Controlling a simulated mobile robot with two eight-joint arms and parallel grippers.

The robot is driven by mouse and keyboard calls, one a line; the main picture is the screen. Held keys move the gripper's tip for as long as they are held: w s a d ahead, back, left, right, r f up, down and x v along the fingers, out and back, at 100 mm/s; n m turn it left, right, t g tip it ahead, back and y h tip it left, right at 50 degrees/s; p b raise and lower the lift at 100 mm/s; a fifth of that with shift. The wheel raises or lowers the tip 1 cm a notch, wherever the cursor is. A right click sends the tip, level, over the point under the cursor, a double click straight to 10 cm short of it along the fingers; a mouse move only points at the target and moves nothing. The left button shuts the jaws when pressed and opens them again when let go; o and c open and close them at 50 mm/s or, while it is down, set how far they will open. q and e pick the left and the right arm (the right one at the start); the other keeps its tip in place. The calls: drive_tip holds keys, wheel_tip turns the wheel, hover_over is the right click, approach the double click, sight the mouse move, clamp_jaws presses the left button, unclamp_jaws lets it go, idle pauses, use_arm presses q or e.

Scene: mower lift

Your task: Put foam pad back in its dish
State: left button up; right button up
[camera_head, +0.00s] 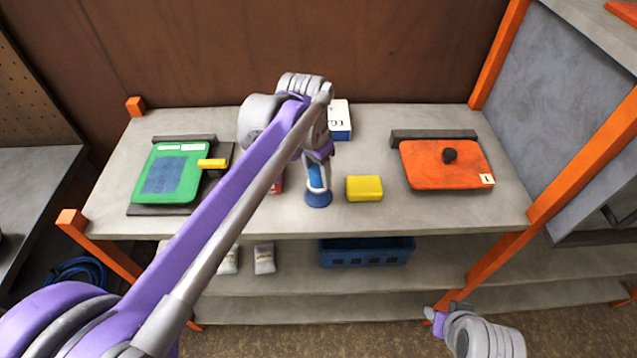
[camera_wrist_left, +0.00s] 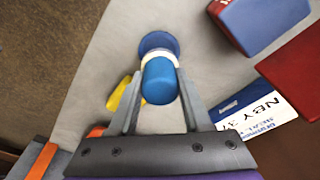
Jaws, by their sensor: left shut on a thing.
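My left gripper (camera_head: 317,168) is shut on an upright blue piece with a white band and a wide round blue foot (camera_head: 318,199). In the left wrist view the blue piece's rounded top (camera_wrist_left: 160,82) lies between my left fingers (camera_wrist_left: 160,75), with the blue foot beyond. I cannot tell whether that foot is a dish or part of the piece, nor whether it touches the bench. A yellow block (camera_head: 364,188), possibly the foam pad, lies on the bench just right of it; the left wrist view shows yellow (camera_wrist_left: 119,95) partly behind a finger. My right gripper (camera_head: 437,316) is low, before the bench.
A green panel (camera_head: 168,172) with a yellow handle (camera_head: 213,164) lies at left, an orange plate (camera_head: 444,167) with a black knob at right. A blue-and-white box (camera_head: 340,118) stands behind my gripper. A blue crate (camera_head: 366,252) is on the lower shelf. Orange posts flank the bench.

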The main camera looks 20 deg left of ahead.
sight(318, 183)
use_arm(q)
drive_tip(key=shift+f, duration=1.7)
drive_tip(key=shift+f, duration=0.15)
drive_tip(key=o, duration=1.2)
drive_tip(key=shift+r, duration=0.2)
drive_tip(key=r, duration=0.3)
drive_tip(key=s+r, duration=0.1)
drive_tip(key=r, duration=0.7)
drive_tip(key=shift+s+a+r+p, duration=0.1)
drive_tip(key=shift+s+a+p, duration=0.1)
drive_tip(key=shift+a+p, duration=0.2)
drive_tip(key=shift+s+r, duration=0.15)
drive_tip(key=s+a+f+n+t, duration=0.2)
drive_tip(key=s+f+n, duration=0.1)
drive_tip(key=s+f, duration=0.6)
drive_tip(key=s+a+f+n+t, duration=0.1)
drive_tip(key=s+a+f+n, duration=0.1)
drive_tip(key=s+f, duration=0.7)
drive_tip(key=shift+s+n+t+y, duration=0.25)
drive_tip(key=shift+n+t+y, duration=0.15)
drive_tip(key=shift+f, duration=0.1)
